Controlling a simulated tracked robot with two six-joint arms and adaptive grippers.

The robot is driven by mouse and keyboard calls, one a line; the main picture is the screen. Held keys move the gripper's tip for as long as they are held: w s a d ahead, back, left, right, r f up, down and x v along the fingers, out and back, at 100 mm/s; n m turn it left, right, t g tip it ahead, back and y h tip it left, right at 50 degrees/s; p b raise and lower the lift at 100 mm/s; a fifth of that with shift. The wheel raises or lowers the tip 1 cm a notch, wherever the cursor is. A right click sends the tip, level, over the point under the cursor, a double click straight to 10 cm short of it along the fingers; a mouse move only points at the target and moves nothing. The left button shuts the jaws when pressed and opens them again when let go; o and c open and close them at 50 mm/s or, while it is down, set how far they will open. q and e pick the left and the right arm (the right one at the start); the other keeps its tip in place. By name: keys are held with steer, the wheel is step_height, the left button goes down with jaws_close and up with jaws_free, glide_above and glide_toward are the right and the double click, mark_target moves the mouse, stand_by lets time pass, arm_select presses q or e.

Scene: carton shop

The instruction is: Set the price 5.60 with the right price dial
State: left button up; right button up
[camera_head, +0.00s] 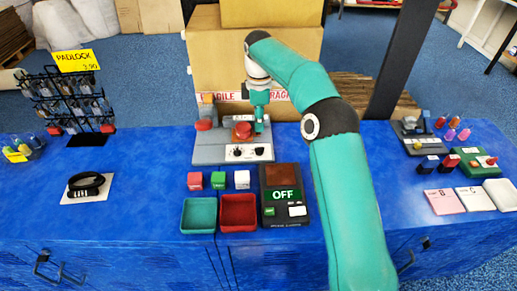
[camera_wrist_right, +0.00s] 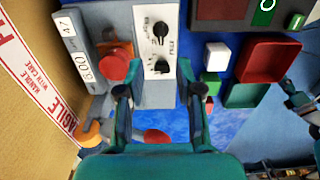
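The grey pricing station (camera_head: 205,155) stands mid-table with a white panel carrying two black dials. The right dial (camera_head: 259,151) is the upper one in the right wrist view (camera_wrist_right: 160,30); the left dial (camera_head: 237,152) is below it there (camera_wrist_right: 162,67). A display (camera_wrist_right: 85,68) appears to read 5.00, though it is small and turned sideways. My right gripper (camera_head: 258,122) hangs over the station's back right, behind the dials. Its fingers (camera_wrist_right: 158,85) are apart with nothing between them.
A red knob (camera_head: 243,130) stands behind the dials. Red, green and white cubes (camera_head: 218,180), two trays (camera_head: 199,231) and a box reading OFF (camera_head: 268,188) lie in front. Cardboard cartons (camera_head: 220,60) stand behind. A padlock rack (camera_head: 65,95) is at left.

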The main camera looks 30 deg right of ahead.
mark_target(259, 150)
step_height(259, 150, down, 11)
steer(key=shift+r+b, duration=0.15)
steer(key=shift+b, duration=0.55)
